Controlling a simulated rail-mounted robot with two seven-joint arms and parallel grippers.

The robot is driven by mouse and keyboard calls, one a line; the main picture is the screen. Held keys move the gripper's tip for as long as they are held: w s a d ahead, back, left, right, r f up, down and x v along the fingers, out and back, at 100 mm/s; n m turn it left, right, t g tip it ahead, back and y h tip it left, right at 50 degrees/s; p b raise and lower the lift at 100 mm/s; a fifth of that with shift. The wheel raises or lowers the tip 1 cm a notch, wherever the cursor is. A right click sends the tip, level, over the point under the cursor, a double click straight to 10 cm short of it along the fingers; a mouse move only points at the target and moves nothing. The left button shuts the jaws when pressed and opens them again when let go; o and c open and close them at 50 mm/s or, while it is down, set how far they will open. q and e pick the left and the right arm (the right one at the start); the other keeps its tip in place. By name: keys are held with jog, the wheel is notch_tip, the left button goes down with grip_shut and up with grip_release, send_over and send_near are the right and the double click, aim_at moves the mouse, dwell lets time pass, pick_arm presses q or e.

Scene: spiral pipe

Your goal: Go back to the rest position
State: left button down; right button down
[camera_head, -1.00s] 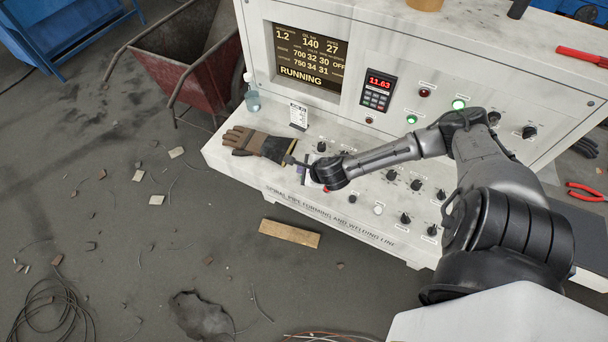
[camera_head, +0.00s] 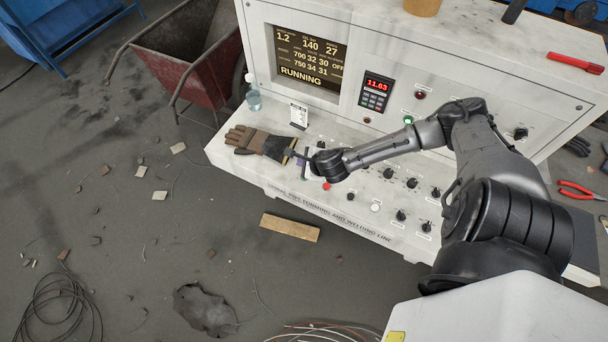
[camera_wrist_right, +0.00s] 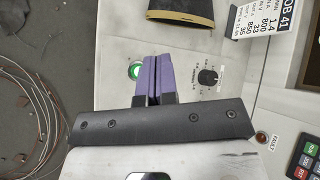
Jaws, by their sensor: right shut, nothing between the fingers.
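My right gripper (camera_head: 299,157) is over the sloping control panel of the white console (camera_head: 215,150), at the cuff end of a work glove (camera_head: 260,143). Its purple fingertips (camera_wrist_right: 152,76) are shut together and empty in the right wrist view. There, a green lit button (camera_wrist_right: 135,70) is just left of the fingers and a black knob (camera_wrist_right: 208,76) is to their right. The glove's dark cuff (camera_wrist_right: 182,10) lies beyond them. I cannot tell whether the fingers touch the panel. My left gripper is out of view.
A printed card (camera_head: 299,116) and a small bottle (camera_head: 253,98) stand on the console by the glove. The display (camera_head: 309,57) reads RUNNING. A wooden block (camera_head: 290,227), wire coils (camera_head: 60,305) and debris lie on the floor. A red wheelbarrow (camera_head: 190,65) stands at left.

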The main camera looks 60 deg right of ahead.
dwell(0.5)
jog(key=m, duration=0.2)
jog(key=shift+d+m, duration=0.1)
jog(key=shift+m, duration=0.3)
jog(key=s+a+r+m+g+h, duration=0.15)
jog(key=a+r+m, duration=0.35)
jog(key=m, duration=1)
jog(key=s+a+r+m+g+h, duration=0.1)
jog(key=s+a+r+m, duration=0.35)
jog(key=m, duration=1.05)
jog(key=s+a+f+m+g+y, duration=0.1)
jog(key=s+a+f+m+y, duration=0.25)
jog(key=s+a, duration=0.35)
jog(key=s+a+f+m+g+y, duration=0.2)
jog(key=s+a+m, duration=0.3)
jog(key=a, duration=0.4)
notch_tip(320, 180, up, 17)
jog(key=n+p, duration=0.1)
jog(key=p, duration=1.6)
jog(key=shift+s+d+r+n, duration=0.15)
jog(key=shift+s+d+n, duration=0.15)
jog(key=shift+n, duration=0.05)
